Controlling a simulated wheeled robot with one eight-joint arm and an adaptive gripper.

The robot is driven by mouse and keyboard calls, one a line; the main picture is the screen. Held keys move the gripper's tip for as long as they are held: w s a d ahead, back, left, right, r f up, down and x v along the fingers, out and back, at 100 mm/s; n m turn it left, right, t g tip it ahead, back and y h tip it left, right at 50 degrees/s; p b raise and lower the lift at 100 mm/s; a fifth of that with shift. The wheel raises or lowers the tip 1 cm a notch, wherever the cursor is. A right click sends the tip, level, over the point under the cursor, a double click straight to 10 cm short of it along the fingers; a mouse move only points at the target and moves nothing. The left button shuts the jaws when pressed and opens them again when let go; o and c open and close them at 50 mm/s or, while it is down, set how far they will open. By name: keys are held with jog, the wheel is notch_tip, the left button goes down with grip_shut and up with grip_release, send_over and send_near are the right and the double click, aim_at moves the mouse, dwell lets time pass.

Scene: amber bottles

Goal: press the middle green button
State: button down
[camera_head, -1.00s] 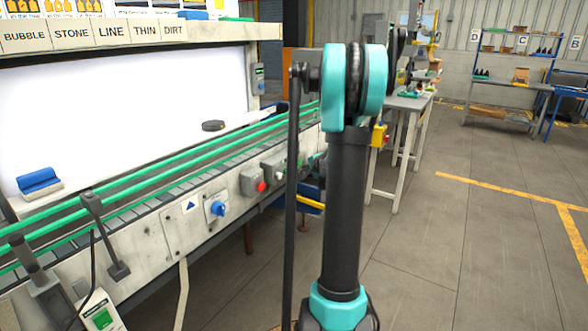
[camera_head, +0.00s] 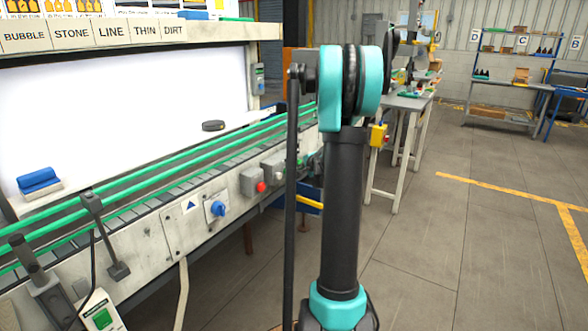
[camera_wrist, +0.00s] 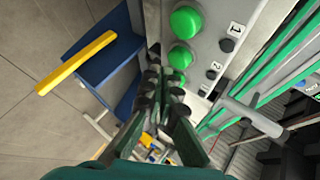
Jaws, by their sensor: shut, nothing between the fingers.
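In the wrist view, a pale panel (camera_wrist: 208,45) carries a column of round green buttons. The top one (camera_wrist: 186,22), by the label 1, looks largest. The middle green button (camera_wrist: 180,57), by the label 2, lies just above my fingertips in the picture. A further green patch (camera_wrist: 179,76) is partly hidden behind the fingers. My gripper (camera_wrist: 164,78) is shut and empty, with its tips close to the middle button's lower left edge. I cannot tell whether they touch it. In the head view, my arm hides the gripper and most of the panel.
Small black knobs (camera_wrist: 226,45) sit beside the buttons. A blue box (camera_wrist: 104,70) with a yellow bar (camera_wrist: 76,62) is on the left. The conveyor's green rails (camera_head: 200,151) run along the bench, with a red button (camera_head: 261,187) on its front. Open floor (camera_head: 440,250) lies to the right.

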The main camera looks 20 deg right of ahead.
jog(key=shift+w+a, duration=0.1)
jog(key=shift+w, duration=0.05)
dwell(0.7)
jog(key=shift+w+a, duration=0.15)
jog(key=shift+w, duration=0.05)
jog(key=shift+w+a, duration=0.3)
jog(key=shift+w, duration=0.05)
dwell(0.8)
jog(key=shift+s+d, duration=0.1)
dwell(0.4)
jog(key=shift+s+d, duration=0.45)
jog(key=shift+s, duration=0.15)
jog(key=shift+s+d, duration=0.75)
jog(key=shift+s, duration=0.25)
jog(key=shift+s+d, duration=0.75)
jog(key=shift+s, duration=0.25)
